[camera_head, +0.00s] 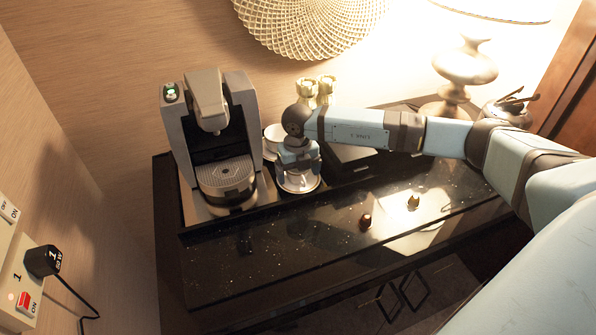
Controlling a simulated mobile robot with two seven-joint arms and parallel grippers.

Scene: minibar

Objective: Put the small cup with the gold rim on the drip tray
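The coffee machine (243,105) stands at the left of the dark counter. Its drip tray (226,174) is a grey grate under the spout, with nothing on it. My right gripper (299,170) points down just right of the machine, over a white cup-like piece on a saucer (299,187). The gripper covers much of that piece, and I cannot tell whether its fingers are open or shut on it. Another white cup (273,140) shows partly behind the gripper, beside the machine. A gold rim is not clear on either. My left gripper is not in view.
Two small capsules, one brown (366,220) and one gold (413,202), lie on the dark speckled counter (300,235). Gold-coloured pieces (317,88) and a lamp (465,70) stand at the back. The front of the counter is mostly clear.

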